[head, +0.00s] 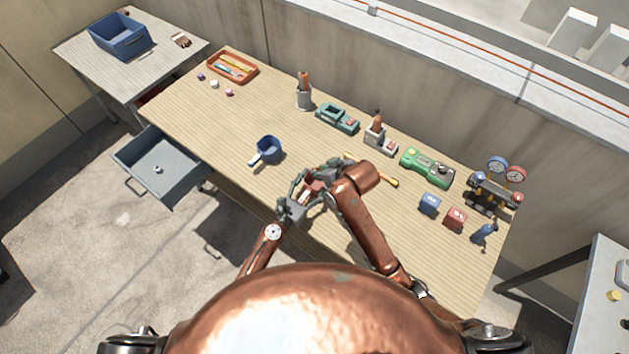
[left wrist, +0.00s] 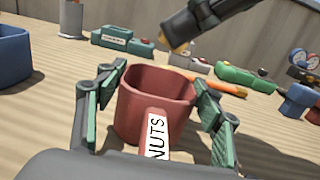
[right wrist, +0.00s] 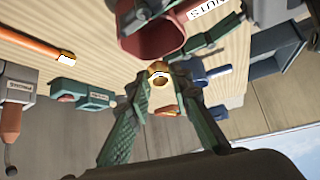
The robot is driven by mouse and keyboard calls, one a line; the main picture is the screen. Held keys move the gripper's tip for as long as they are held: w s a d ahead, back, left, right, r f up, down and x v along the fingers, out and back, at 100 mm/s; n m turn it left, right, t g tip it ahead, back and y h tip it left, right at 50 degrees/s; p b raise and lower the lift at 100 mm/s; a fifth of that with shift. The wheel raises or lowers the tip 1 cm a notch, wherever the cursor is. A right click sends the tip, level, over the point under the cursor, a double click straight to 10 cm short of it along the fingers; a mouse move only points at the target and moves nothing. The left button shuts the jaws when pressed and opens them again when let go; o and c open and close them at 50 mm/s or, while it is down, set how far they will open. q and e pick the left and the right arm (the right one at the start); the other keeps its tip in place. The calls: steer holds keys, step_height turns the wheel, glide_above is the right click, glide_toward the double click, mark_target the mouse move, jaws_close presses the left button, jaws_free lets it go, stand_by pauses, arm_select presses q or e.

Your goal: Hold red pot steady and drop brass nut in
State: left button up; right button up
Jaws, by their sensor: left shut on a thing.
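The red pot (left wrist: 155,100) with a "NUTS" label stands upright between the fingers of my left gripper (left wrist: 155,95), which is shut on it. In the head view the pot (head: 309,189) is partly hidden by my grippers. The brass nut (right wrist: 159,79) is between the fingertips of my right gripper (right wrist: 160,85), which is shut on it. In the left wrist view the nut end of my right gripper (left wrist: 181,48) hangs above the far right rim of the pot, apart from it. The pot's inside looks empty where it shows.
A blue pot (head: 268,149) stands left of the red pot. An orange-handled tool (head: 388,180) lies behind my right arm. Blue (head: 430,203) and red (head: 456,217) blocks stand at the right. An open drawer (head: 160,165) juts out at front left. The bench's left middle is clear.

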steer(key=o, duration=0.5)
steer(key=shift+r, duration=0.1)
steer(key=v, duration=1.2)
arm_select(q)
steer(key=o, duration=1.2)
steer(key=shift+o, duration=0.9)
